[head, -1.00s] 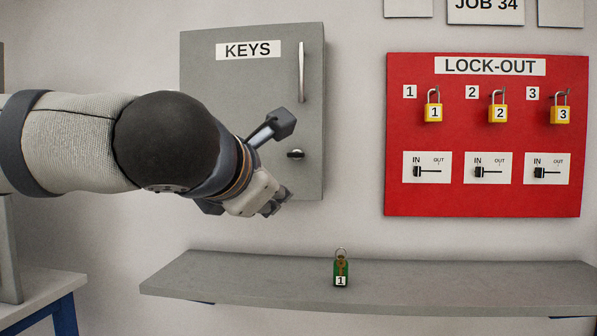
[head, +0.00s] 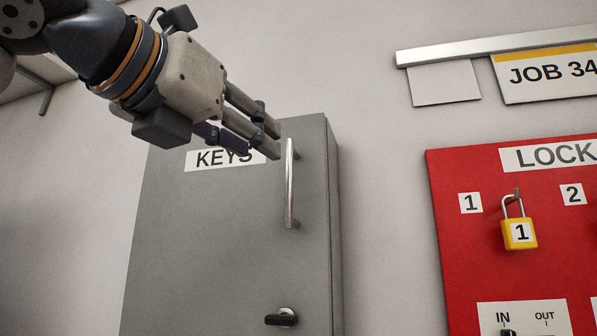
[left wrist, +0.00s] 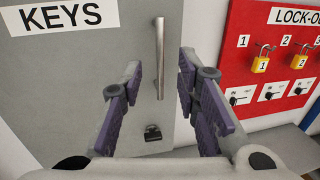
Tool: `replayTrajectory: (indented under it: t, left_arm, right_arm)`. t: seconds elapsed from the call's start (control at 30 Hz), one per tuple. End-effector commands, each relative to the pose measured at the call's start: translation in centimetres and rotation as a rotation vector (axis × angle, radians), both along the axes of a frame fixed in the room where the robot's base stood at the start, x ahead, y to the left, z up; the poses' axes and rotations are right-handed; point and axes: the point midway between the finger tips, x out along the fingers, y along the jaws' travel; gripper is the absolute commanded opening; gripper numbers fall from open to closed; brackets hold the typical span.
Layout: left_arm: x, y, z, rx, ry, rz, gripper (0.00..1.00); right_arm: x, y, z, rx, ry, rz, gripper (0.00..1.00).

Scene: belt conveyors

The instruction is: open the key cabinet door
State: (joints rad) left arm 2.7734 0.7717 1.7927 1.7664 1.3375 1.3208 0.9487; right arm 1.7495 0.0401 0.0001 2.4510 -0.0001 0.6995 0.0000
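The grey key cabinet (head: 225,240) hangs on the wall with a KEYS label; its door looks closed. A vertical silver bar handle (head: 290,185) is on the door's right side. A black latch (head: 282,317) sits below it. My left gripper (head: 272,142) is near the handle's upper end, its fingers covering part of the label. In the left wrist view the fingers (left wrist: 160,66) are apart, with the handle (left wrist: 159,60) showing in the gap ahead; I see no contact. The latch also shows there (left wrist: 152,132). My right gripper is not in view.
A red lock-out board (head: 470,265) with yellow padlocks (head: 520,234) is on the wall to the right. A metal rail (head: 490,45) with white cards is above it. Bare wall separates the cabinet and the board.

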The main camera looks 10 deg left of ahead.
Motion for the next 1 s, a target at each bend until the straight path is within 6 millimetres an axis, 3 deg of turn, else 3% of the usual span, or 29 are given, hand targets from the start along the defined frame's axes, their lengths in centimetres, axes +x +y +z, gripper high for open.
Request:
replayTrajectory:
  t: [0.2,0.4,0.73,0.87,1.0]
  left_arm:
    - [5.8,-1.4,-0.3,0.001,0.009,0.0,0.29]
    - [8.8,-2.1,-0.1,0.001,0.004,0.0,0.29]
    - [9.4,-2.2,-0.1,0.003,0.003,0.001,0.29]
    - [9.4,-2.2,-0.1,0.003,0.003,0.001,0.0]
    - [9.4,-2.2,-0.1,0.003,0.003,0.001,0.0]
  right_arm:
    - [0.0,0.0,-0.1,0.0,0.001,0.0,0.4]
    - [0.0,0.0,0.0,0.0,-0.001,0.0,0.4]
    - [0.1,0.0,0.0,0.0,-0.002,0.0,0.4]
    - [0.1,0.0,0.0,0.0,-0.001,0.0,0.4]
    - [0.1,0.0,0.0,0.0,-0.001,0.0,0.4]
